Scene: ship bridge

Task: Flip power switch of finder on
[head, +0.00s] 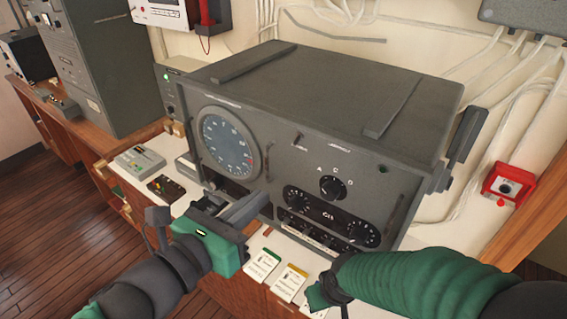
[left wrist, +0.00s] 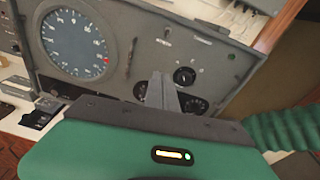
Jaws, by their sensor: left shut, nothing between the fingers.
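The finder (head: 300,95) is a large grey box with a round blue dial (head: 229,142) on its front left. It also shows in the left wrist view (left wrist: 140,45). A small toggle switch (head: 297,138) sits high on its front panel, right of the dial; it also shows in the left wrist view (left wrist: 167,33). I cannot read its label or position. My left gripper (head: 262,203) is shut and empty in front of the lower panel, below the toggle. Its fingers (left wrist: 161,90) hide part of the lower knobs. My right gripper's fingers cannot be made out at the lower right.
Knobs (head: 332,187) fill the panel's right side. Cards (head: 290,281) lie on the white counter before the finder. Small devices (head: 139,160) stand left of it. A red box (head: 509,186) is on the wall at right. Grey cabinets (head: 112,60) stand at back left.

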